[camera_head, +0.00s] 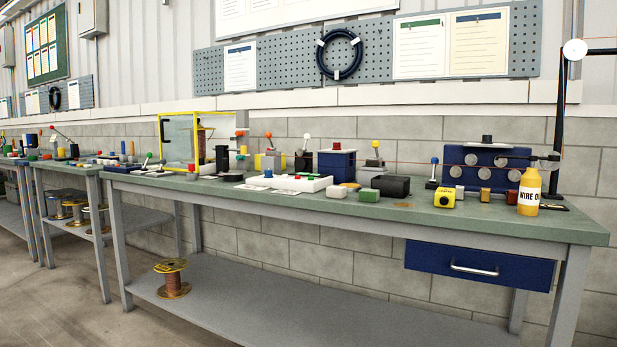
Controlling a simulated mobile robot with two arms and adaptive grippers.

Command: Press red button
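Neither of my grippers is in view. Several red parts show on the long green-topped workbench (400,205), and I cannot tell for sure which is the red button. A low white panel (290,183) near the bench's middle carries small coloured buttons, including a blue one and what looks like a red one, too small to tell whether pressed. A small red cap (191,167) shows on a box left of it. A dark blue box (337,165) behind the panel has a reddish-brown top.
A yellow-framed clear guard (180,140) stands at the left. A black box (390,187), yellow box (445,197), blue machine (480,170) and yellow bottle (529,191) crowd the right. Levers stand along the back. A blue drawer (478,266) hangs below. A spool (173,280) sits on the shelf.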

